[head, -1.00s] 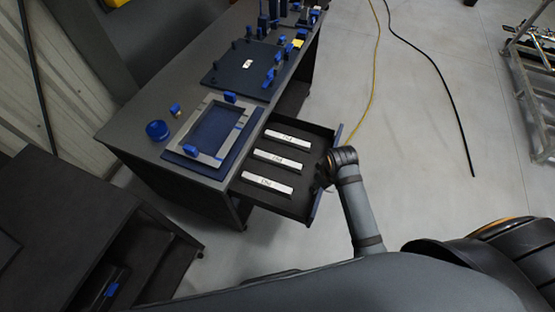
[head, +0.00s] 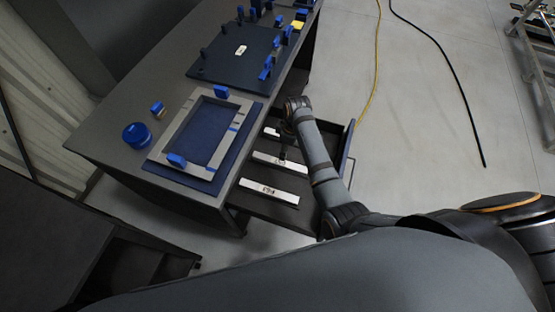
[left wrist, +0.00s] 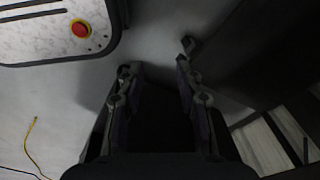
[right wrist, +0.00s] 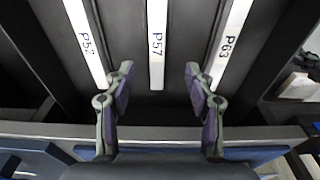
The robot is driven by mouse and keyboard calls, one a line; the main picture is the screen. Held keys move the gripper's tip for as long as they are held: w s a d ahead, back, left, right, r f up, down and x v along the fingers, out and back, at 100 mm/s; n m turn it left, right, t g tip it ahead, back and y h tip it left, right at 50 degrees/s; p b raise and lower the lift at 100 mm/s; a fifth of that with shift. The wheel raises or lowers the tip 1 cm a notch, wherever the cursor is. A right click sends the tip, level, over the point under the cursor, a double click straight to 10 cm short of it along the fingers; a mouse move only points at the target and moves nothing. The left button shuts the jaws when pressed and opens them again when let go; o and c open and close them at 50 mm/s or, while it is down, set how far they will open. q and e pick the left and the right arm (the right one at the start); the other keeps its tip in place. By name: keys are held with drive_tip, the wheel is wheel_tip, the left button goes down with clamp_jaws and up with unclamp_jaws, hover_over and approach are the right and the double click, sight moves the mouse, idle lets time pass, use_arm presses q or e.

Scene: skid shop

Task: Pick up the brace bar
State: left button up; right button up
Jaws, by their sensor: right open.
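Three white bars lie side by side in the open drawer (head: 318,196); I cannot tell which one is the brace bar. In the right wrist view they read P52 (right wrist: 85,42), P57 (right wrist: 157,45) and P63 (right wrist: 231,42). My right gripper (right wrist: 158,82) is open and empty, with P57 lined up between its fingers, apart from them. In the head view the right arm reaches over the drawer and partly hides the far bar (head: 271,131); the middle bar (head: 278,162) and near bar (head: 269,191) show. My left gripper (left wrist: 158,65) is open and empty, away from the drawer.
The bench (head: 105,130) carries a grey frame on a blue plate (head: 158,157), a blue round container (head: 136,135) and a dark fixture board (head: 222,65). The drawer's front wall (head: 345,150) stands beside my right arm. Cables cross the open floor at right.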

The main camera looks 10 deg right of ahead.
drive_tip(key=w+f, duration=0.1)
drive_tip(key=f, duration=0.1)
hover_over(280, 162)
drive_tip(key=d, duration=0.1)
drive_tip(key=f, duration=0.4)
drive_tip(key=shift+s+f+b, duration=0.1)
drive_tip(key=shift+s+b, duration=0.15)
drive_tip(key=shift+b, duration=0.15)
drive_tip(key=shift+w+f, duration=0.15)
drive_tip(key=shift+f, duration=0.15)
drive_tip(key=f, duration=0.5)
drive_tip(key=shift+a+b, duration=0.3)
drive_tip(key=shift+a, duration=0.1)
use_arm(q)
drive_tip(key=s+f, duration=0.2)
drive_tip(key=shift+f, duration=0.3)
use_arm(e)
clamp_jaws()
